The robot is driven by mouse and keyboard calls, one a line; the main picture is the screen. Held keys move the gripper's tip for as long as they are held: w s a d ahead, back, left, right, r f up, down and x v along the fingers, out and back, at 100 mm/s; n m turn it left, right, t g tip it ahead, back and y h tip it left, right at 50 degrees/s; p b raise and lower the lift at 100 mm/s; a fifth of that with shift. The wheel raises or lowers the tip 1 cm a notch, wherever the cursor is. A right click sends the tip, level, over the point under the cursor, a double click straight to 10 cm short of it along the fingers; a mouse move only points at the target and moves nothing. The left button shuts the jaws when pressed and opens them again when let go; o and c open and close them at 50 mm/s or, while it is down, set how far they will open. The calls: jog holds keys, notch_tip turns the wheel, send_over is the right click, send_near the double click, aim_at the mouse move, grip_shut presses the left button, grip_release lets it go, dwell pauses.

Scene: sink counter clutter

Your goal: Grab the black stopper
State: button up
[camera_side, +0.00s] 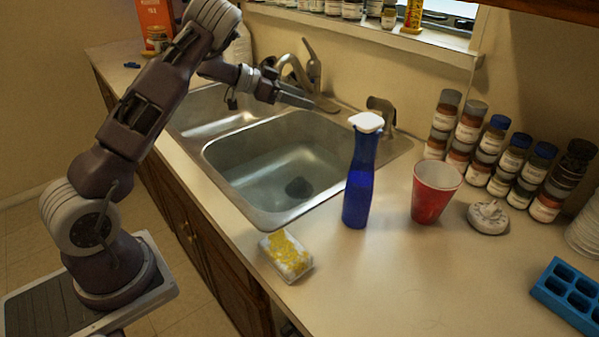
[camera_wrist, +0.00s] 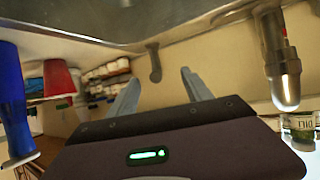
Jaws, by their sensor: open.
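A dark round piece (camera_side: 298,187), which looks like the black stopper, lies on the floor of the right sink basin. I cannot tell it apart from the drain opening. My gripper (camera_side: 308,103) is above the back of the sink, beside the faucet, well above and behind the dark piece. In the wrist view my gripper (camera_wrist: 161,80) has its two fingers apart with nothing held between them. The dark piece does not show in the wrist view, which is upside down and looks toward the wall.
The faucet (camera_side: 313,68) stands close by my gripper. A blue bottle (camera_side: 360,180) with a white top stands at the basin's right edge. A red cup (camera_side: 435,190), spice jars (camera_side: 487,155) and a yellow-white sponge (camera_side: 287,256) are on the counter. The right basin is otherwise clear.

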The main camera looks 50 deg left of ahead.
aim_at(300, 180)
notch_tip(300, 180, down, 28)
jog(key=shift+r, duration=0.15)
jog(key=x, duration=0.2)
jog(key=shift+w+d+f, duration=0.15)
jog(key=shift+w+f, duration=0.05)
jog(key=shift+f, duration=0.05)
jog(key=shift+w, duration=0.3)
grip_shut()
